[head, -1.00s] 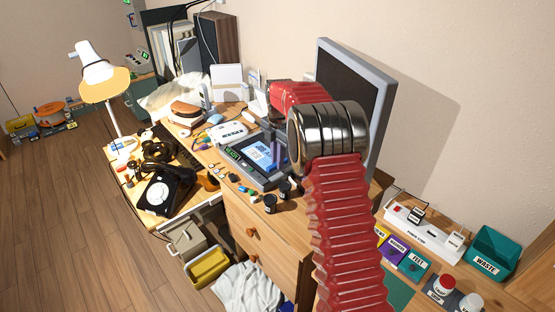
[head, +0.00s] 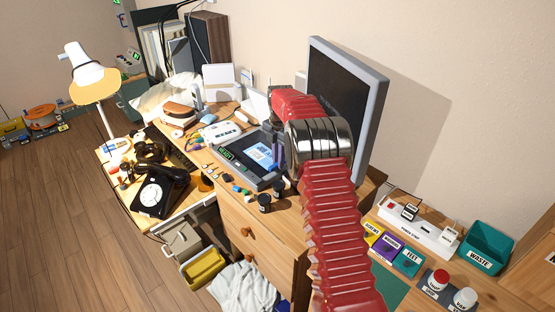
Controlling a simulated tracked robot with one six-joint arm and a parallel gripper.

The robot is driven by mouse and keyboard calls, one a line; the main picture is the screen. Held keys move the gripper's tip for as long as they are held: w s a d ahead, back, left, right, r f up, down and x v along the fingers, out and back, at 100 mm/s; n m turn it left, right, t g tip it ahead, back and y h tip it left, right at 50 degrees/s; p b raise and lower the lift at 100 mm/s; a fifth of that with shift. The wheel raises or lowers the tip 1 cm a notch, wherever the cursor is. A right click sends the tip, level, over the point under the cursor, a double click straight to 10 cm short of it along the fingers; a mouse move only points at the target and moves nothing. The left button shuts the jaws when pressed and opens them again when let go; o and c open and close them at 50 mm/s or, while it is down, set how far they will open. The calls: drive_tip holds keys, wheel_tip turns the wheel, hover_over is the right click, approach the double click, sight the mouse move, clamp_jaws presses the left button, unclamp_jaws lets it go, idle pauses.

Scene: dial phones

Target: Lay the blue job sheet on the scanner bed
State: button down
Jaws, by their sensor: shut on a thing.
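The blue job sheet (head: 260,154) is a small light-blue sheet with dark print, over the bed of the grey scanner (head: 232,172). Whether it lies flat on the bed or is held just above it, I cannot tell. The scanner has a small green-lit display on its left side. My gripper (head: 277,156) points down at the sheet's right edge, shut on it. Its fingertips are small and partly hidden behind my red, ribbed arm and metal wrist, which also cover the scanner's right side.
A large monitor (head: 349,105) stands close behind my arm. Black jars (head: 265,203) stand at the scanner's front edge, with small coloured bits beside them. A white device (head: 221,132) and a black dial phone (head: 160,189) are to the left. A teal waste bin (head: 487,248) is at right.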

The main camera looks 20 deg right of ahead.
drive_tip(key=shift+f, duration=1.4)
drive_tip(key=c, duration=1.7)
unclamp_jaws()
drive_tip(key=shift+o, duration=0.2)
wheel_tip(320, 180, up, 14)
drive_tip(key=shift+f, duration=0.15)
